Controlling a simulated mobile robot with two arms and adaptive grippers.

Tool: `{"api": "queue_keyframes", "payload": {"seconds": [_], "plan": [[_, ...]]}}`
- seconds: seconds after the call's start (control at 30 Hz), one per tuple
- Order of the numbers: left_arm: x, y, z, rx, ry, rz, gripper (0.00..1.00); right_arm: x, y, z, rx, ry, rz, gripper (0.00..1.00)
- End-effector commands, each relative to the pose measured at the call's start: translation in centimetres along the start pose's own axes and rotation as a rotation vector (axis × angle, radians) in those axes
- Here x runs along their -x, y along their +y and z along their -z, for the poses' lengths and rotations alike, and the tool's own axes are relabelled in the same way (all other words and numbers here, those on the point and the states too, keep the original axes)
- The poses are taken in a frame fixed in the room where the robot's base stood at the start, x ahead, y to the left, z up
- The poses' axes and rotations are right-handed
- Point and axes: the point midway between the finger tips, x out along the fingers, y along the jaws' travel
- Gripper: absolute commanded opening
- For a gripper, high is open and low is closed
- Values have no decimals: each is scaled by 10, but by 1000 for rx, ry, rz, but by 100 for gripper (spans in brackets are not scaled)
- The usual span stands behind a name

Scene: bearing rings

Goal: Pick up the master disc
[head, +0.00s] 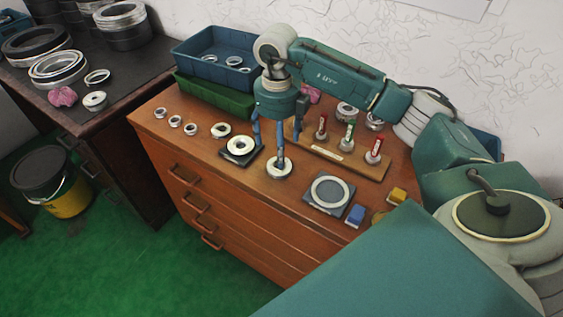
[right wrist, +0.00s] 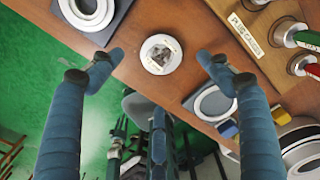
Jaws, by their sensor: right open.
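A small silvery metal disc (head: 279,169) with a darker patterned centre lies flat near the front edge of the wooden bench; I take it for the master disc. It also shows in the right wrist view (right wrist: 161,54). My right gripper (head: 279,146) hangs over it, pointing down. In the right wrist view its two blue fingers (right wrist: 159,57) are spread wide, one on either side of the disc, with clear gaps and nothing held. My left gripper is not in view.
A ringed disc on a dark pad (head: 241,146) lies to the left. A grey pad with a large ring (head: 330,191) lies to the right. The wooden plug gauge block (head: 345,160) stands behind. Blue (head: 215,57) and green (head: 214,95) bins stand at the back.

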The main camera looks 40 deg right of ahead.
Motion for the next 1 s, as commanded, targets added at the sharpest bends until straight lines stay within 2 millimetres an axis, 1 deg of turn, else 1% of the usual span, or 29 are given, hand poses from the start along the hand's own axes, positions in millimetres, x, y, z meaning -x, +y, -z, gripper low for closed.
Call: {"api": "queue_keyframes", "payload": {"seconds": [0.03,0.1,0.23,0.33,0.47,0.5,0.6,0.7,0.87,0.9,0.97,1.0], "plan": [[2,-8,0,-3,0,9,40,-7,0,0,-1,2,0,77],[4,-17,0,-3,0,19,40,-15,0,0,-1,1,-1,77],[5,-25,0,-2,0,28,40,-24,0,0,-1,0,-2,77],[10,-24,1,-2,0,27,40,-33,0,-1,-1,1,-3,77],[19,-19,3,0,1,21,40,-54,-2,-2,-1,3,-3,77],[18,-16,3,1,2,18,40,-60,-2,-3,0,2,-3,77],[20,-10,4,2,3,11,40,-71,-2,-3,1,0,-2,77],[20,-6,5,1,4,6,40,-75,-2,-4,2,-2,-3,77],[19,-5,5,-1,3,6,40,-76,-2,-4,2,-3,-3,77],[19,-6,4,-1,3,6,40,-76,-2,-4,2,-3,-3,75],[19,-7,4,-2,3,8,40,-75,-2,-4,2,-3,-3,63],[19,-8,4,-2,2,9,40,-75,-2,-4,2,-3,-3,55]]}}
